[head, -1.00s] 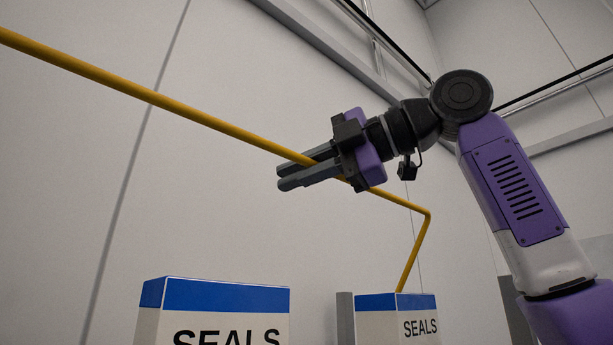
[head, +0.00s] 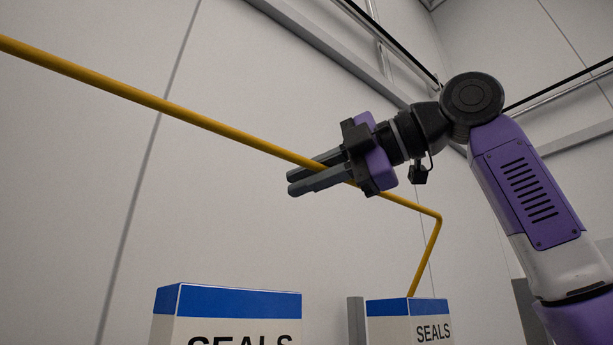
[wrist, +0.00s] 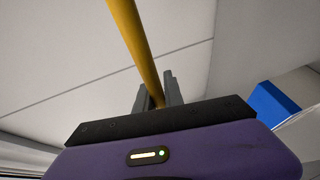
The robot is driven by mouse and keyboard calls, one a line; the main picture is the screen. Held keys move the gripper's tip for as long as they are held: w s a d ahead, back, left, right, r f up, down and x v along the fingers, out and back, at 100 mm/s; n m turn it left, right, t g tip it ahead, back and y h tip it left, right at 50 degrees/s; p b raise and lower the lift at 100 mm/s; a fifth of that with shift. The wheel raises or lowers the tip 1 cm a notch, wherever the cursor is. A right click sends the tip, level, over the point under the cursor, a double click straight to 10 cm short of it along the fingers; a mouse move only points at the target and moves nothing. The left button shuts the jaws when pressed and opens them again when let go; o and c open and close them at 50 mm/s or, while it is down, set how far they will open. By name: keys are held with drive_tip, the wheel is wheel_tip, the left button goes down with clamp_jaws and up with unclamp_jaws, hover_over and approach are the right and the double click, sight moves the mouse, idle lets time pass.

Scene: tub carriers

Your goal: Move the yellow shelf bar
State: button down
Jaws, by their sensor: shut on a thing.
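The yellow shelf bar (head: 180,112) runs in the head view from the upper left edge down to the right, then bends downward behind a white and blue box. My gripper (head: 305,180) is shut on the bar, with its two dark fingers on either side of it, nearer the bar's right bend. In the wrist view the bar (wrist: 135,45) comes from the top and passes between the fingers of my gripper (wrist: 158,90). The bar's left end is outside the head view.
Two white boxes with blue tops marked SEALS stand below the bar, a nearer one (head: 235,302) and one to its right (head: 408,310). A grey post (head: 356,320) stands beside the right box. Pale wall panels lie behind.

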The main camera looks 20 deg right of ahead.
drive_tip(key=shift+w+f, duration=0.3)
drive_tip(key=shift+f, duration=0.2)
drive_tip(key=c, duration=1.5)
unclamp_jaws()
drive_tip(key=shift+w+a, duration=0.1)
drive_tip(key=shift+w, duration=0.1)
drive_tip(key=shift+o, duration=0.2)
drive_tip(key=b+v, duration=0.2)
drive_tip(key=v, duration=0.6)
drive_tip(key=shift+s+r, duration=0.1)
drive_tip(key=shift+s, duration=0.05)
